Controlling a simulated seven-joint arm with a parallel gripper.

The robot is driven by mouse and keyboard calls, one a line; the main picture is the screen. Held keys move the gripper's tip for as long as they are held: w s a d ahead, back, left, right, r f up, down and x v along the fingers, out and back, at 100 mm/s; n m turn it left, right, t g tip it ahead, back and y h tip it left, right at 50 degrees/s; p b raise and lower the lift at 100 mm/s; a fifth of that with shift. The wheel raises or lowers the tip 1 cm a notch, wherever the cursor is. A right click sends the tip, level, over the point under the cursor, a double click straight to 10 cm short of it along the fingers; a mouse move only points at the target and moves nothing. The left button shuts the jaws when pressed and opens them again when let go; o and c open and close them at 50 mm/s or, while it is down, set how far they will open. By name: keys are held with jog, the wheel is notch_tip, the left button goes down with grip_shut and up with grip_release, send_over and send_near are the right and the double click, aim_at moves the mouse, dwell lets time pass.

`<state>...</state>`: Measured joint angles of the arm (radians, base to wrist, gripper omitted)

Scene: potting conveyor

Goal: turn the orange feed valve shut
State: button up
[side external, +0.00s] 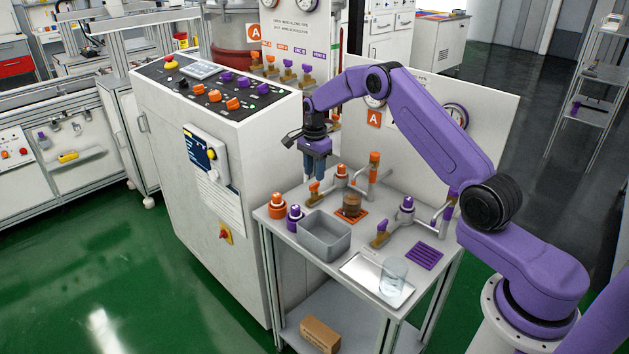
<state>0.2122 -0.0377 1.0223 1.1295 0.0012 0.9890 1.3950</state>
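An orange-handled valve with a brass-coloured body (314,193) stands at the back left of the small steel table. It looks like the orange feed valve; the handle's exact angle is too small to read. My gripper (315,175) points down just above this valve, with its blue fingers close over the handle. I cannot tell whether they touch it, or how far apart the fingers are. A similar valve with a purple handle (381,236) stands nearer the table's front.
A white control cabinet (190,140) stands close on the left.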

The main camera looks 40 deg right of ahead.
aim_at(314, 187)
jog(key=shift+f, duration=2)
grip_shut()
